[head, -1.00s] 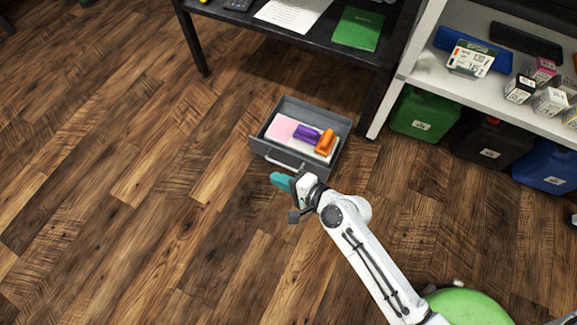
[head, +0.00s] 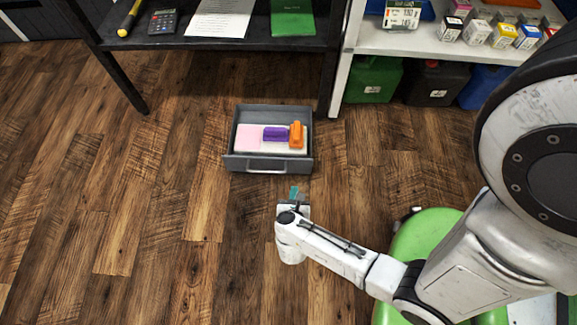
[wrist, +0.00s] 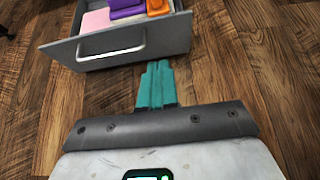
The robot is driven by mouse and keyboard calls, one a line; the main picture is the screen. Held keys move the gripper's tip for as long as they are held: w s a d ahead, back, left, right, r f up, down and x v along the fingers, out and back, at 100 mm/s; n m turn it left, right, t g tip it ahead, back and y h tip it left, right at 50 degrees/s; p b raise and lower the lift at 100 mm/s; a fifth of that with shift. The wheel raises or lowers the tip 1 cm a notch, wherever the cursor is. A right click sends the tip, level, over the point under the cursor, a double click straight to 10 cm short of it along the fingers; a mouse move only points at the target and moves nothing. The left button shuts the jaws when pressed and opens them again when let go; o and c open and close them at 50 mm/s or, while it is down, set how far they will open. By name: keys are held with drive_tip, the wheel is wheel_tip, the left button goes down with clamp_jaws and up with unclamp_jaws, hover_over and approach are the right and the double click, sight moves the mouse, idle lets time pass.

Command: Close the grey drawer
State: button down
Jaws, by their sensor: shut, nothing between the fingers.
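The grey drawer (head: 232,140) is pulled out from under the dark table, with its open top showing. In it are a pink pad (head: 249,137), a purple item (head: 276,133) and an orange item (head: 297,135) on a white sheet. Its bar handle (head: 266,168) is on the front face. My gripper (head: 294,192) is just in front of the drawer, near the right end of its front. In the wrist view the teal fingers (wrist: 157,70) are together and empty, pointing at the drawer front (wrist: 150,45), right of the handle, apparently with a small gap.
The dark table (head: 220,43) stands behind the drawer, with a calculator (head: 162,22), paper and a green booklet (head: 292,17) on it. A white shelf (head: 440,42) with small boxes stands right, canisters (head: 370,80) below it. The floor at left is clear.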

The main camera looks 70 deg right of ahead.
drive_tip(key=b, duration=0.4)
approach(295, 160)
wheel_tip(295, 160, down, 4)
drive_tip(key=d, duration=0.2)
drive_tip(key=w+d, duration=0.1)
drive_tip(key=d, duration=0.1)
drive_tip(key=shift+w+d+r, duration=0.15)
drive_tip(key=shift+w+r, duration=0.05)
drive_tip(key=shift+w, duration=0.15)
drive_tip(key=shift+w+d, duration=0.15)
drive_tip(key=shift+d, duration=0.25)
drive_tip(key=shift+r, duration=0.1)
